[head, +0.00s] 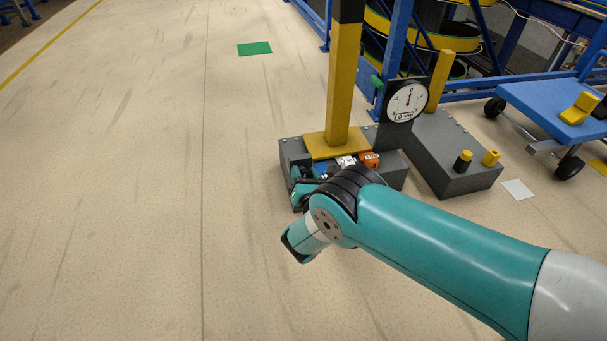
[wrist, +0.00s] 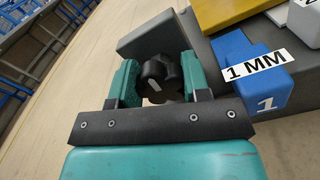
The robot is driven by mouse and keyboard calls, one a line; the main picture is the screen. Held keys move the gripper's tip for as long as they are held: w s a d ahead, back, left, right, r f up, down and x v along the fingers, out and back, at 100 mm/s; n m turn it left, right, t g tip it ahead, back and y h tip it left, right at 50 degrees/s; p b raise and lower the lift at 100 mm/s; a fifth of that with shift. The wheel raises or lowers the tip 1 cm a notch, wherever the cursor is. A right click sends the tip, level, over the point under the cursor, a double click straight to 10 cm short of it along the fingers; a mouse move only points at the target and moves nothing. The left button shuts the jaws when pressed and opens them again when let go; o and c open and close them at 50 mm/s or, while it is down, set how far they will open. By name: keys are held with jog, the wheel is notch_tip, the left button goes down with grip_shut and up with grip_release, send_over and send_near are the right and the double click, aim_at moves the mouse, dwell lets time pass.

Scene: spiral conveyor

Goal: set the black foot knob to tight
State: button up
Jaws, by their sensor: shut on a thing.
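The black foot knob (wrist: 160,68) is lobed, with a pale mark on its face. It sits at the side of a dark grey foot block (wrist: 140,42) in the wrist view. My gripper (wrist: 158,82) has its two teal fingers on either side of the knob and is shut on it. In the head view my gripper (head: 298,184) is low at the block's near left corner, partly behind my wrist, and the knob is hidden there. No tight or loose marking on the knob is readable.
A blue block marked 1 MM (wrist: 247,75) lies close right of my gripper, with white (head: 346,162) and orange (head: 369,159) blocks beside it. A yellow post (head: 342,85) and dial gauge (head: 407,100) stand behind. Floor at left is clear; a blue cart (head: 545,100) is at right.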

jog(key=m+p, duration=0.1)
jog(key=m, duration=0.4)
jog(key=m+p, duration=0.1)
jog(key=m, duration=0.3)
jog(key=shift+d+f+m+p, duration=0.1)
jog(key=shift+m+p, duration=0.2)
jog(key=shift+p, duration=0.05)
jog(key=m+p, duration=0.1)
jog(key=m, duration=0.3)
jog(key=shift+m+p, duration=0.3)
jog(key=m+p, duration=0.2)
jog(key=m, duration=0.3)
jog(key=shift+f, duration=0.1)
jog(key=m+p, duration=0.1)
jog(key=m, duration=0.4)
jog(key=shift+p, duration=0.3)
jog(key=m+p, duration=0.1)
jog(key=m, duration=0.4)
jog(key=shift+s+p, duration=0.1)
jog(key=shift+p, duration=0.25)
jog(key=m, duration=0.2)
jog(key=m+p, duration=0.1)
jog(key=m, duration=0.1)
jog(key=shift+a+m, duration=0.2)
jog(key=shift+m, duration=0.2)
jog(key=shift+f+m+p, duration=0.1)
jog(key=shift+m+p, duration=0.4)
jog(key=shift+m, duration=1.8)
